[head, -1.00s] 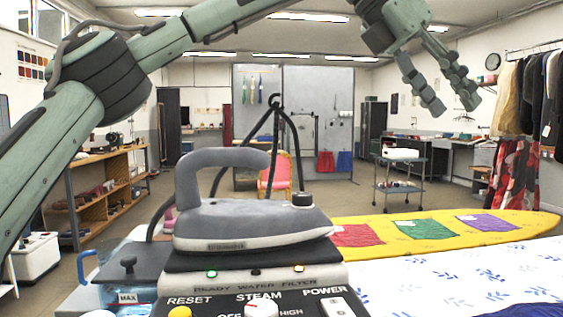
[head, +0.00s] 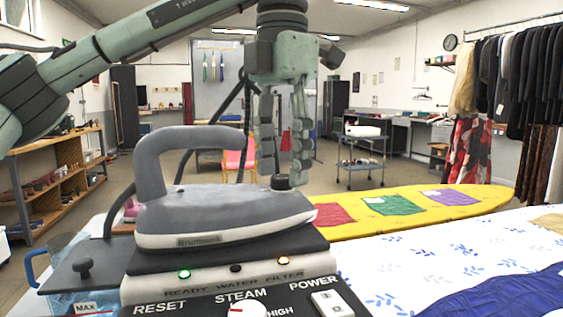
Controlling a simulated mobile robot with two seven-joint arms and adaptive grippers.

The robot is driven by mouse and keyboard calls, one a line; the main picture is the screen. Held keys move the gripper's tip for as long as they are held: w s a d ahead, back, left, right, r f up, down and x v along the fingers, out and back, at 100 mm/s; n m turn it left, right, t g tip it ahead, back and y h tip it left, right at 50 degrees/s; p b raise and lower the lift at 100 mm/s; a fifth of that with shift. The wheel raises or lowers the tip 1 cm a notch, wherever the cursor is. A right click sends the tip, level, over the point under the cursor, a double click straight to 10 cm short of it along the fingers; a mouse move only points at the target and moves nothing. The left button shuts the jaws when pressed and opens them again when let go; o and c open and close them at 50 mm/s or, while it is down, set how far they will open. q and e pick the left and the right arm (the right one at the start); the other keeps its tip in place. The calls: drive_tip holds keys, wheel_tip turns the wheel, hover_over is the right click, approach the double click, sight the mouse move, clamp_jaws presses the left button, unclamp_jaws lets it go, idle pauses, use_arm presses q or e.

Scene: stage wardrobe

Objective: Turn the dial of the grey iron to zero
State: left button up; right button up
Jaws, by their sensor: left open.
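The grey iron (head: 225,212) rests flat on its steam station (head: 230,268), nose to the right. Its dial (head: 282,183), a small dark knob with a pale base, sits on top near the nose. My left gripper (head: 283,176) points straight down, open, with one finger to each side of the dial in the picture. The fingertips are at about the dial's height; I cannot tell whether they touch it. The dial's marks are too small to read. My right gripper is not in view.
The station's front panel has a white steam knob (head: 247,309) and a power switch (head: 332,303). A water tank (head: 75,288) is at the left. A yellow ironing board (head: 400,206) with coloured cloth patches and a white patterned cloth (head: 400,262) lie to the right.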

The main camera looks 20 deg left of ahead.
use_arm(q)
drive_tip(key=shift+f, duration=0.3)
clamp_jaws()
